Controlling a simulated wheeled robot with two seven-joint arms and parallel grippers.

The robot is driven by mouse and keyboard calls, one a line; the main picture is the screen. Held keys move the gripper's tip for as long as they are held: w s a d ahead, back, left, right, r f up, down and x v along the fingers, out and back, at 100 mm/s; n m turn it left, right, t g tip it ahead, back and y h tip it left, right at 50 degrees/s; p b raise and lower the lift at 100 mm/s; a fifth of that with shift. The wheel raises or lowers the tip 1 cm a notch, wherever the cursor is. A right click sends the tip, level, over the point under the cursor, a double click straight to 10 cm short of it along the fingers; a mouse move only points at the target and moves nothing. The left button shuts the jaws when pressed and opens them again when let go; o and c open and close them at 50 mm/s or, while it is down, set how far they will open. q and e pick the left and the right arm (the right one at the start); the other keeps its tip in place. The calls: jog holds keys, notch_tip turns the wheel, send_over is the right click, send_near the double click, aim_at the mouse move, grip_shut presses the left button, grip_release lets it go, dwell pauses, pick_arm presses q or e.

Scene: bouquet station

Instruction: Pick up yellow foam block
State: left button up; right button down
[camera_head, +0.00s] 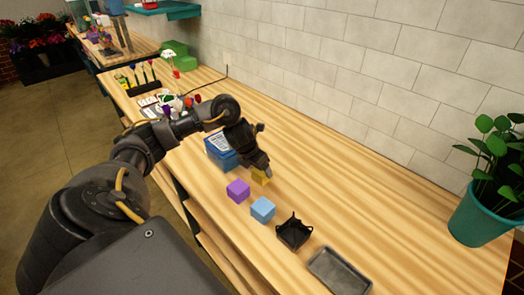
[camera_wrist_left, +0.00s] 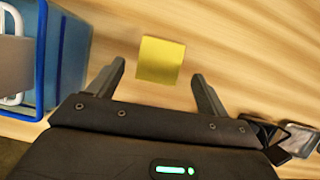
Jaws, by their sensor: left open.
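The yellow foam block (camera_head: 260,177) stands on the wooden table, partly hidden by my left gripper (camera_head: 262,165) in the head view. In the left wrist view the yellow foam block (camera_wrist_left: 161,60) is a plain yellow square just ahead of and between the two fingertips of my left gripper (camera_wrist_left: 160,80). The fingers are spread apart with nothing between them. I cannot tell whether the fingertips are above or level with the block. My right gripper is not in view.
A blue crate (camera_head: 221,157) stands close to the left gripper; its side shows in the wrist view (camera_wrist_left: 68,55). A purple block (camera_head: 238,190), light blue block (camera_head: 263,210), black holder (camera_head: 294,232) and grey tray (camera_head: 340,270) lie nearby. The table's right side is clear up to a potted plant (camera_head: 485,215).

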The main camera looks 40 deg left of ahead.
aim_at(262, 172)
pick_arm(q)
jog(key=shift+w+d+f, duration=0.1)
jog(key=shift+f, duration=0.35)
jog(key=p+x, duration=0.1)
jog(key=x, duration=0.2)
jog(key=shift+w+f, duration=0.25)
jog(key=shift+w, duration=0.05)
jog(key=shift+a+f, duration=0.2)
jog(key=shift+f, duration=0.05)
jog(key=c, duration=1)
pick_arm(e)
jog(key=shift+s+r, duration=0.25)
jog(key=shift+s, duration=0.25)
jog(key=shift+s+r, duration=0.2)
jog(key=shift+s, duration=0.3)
